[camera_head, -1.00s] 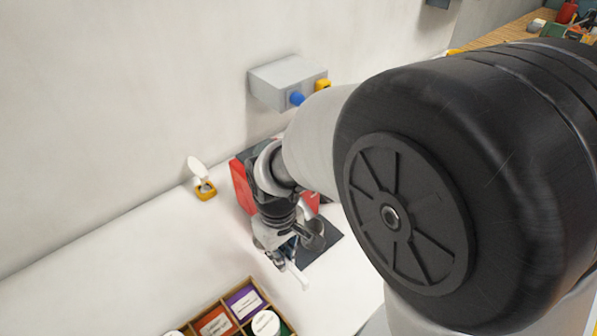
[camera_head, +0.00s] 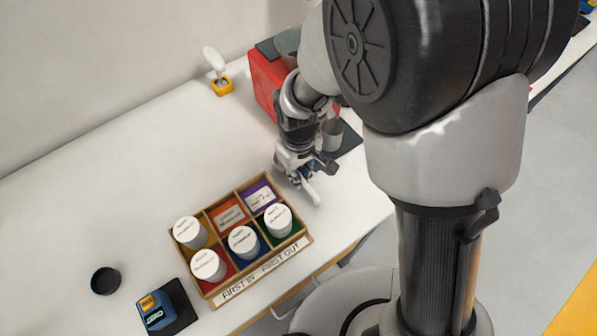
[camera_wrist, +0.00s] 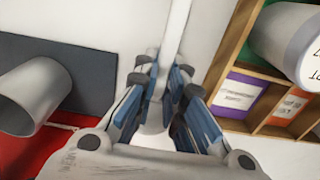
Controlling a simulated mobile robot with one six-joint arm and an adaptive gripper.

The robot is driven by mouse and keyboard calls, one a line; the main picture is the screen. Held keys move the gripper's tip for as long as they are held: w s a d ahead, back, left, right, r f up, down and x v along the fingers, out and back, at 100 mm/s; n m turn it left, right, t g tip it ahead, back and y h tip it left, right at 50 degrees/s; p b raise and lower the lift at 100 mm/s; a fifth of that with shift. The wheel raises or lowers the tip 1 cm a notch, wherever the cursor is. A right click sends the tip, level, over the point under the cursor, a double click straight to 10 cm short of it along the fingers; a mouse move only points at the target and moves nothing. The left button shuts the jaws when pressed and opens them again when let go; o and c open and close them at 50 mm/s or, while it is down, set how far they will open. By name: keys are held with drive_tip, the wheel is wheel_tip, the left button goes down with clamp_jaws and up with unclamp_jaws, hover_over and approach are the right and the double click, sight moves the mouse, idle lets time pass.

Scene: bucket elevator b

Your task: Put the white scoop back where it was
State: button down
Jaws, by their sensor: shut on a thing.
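The white scoop (camera_head: 312,190) is in my gripper (camera_head: 304,174), held by its long thin handle. In the wrist view, my gripper (camera_wrist: 166,98) has its blue-padded fingers closed around the white scoop (camera_wrist: 176,30), with the shaft reaching out past the fingertips. The scoop is over the white bench, between the grey mat and the wooden rack. The fingers partly hide it, and I cannot tell whether it touches the bench. A white oval-headed piece (camera_head: 213,57) stands upright in a small yellow holder (camera_head: 222,87) at the back by the wall.
The wooden rack (camera_head: 307,238) with several white-lidded jars is just left of my gripper. A metal cup (camera_head: 332,133) stands on the dark mat (camera_head: 350,141), beside a red box (camera_head: 263,82). A black cup (camera_head: 105,281) and a blue device (camera_head: 157,310) are at front left. The back-left bench is clear.

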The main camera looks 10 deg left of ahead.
drive_tip(key=shift+f, duration=0.15)
drive_tip(key=c, duration=2.1)
unclamp_jaws()
drive_tip(key=shift+f, duration=0.1)
drive_tip(key=o, duration=0.4)
drive_tip(key=shift+o, duration=0.2)
wheel_tip(320, 180, up, 12)
drive_tip(key=p, duration=0.4)
drive_tip(key=s+d+r+m+t, duration=0.15)
drive_tip(key=d+r+m, duration=0.25)
drive_tip(key=d+r, duration=0.75)
drive_tip(key=s+d+r+m+t, duration=0.3)
drive_tip(key=s+d+r+m, duration=0.2)
drive_tip(key=s+d, duration=0.4)
drive_tip(key=shift+s+d+m, duration=0.3)
drive_tip(key=shift+s+d, duration=0.05)
drive_tip(key=shift+d, duration=0.75)
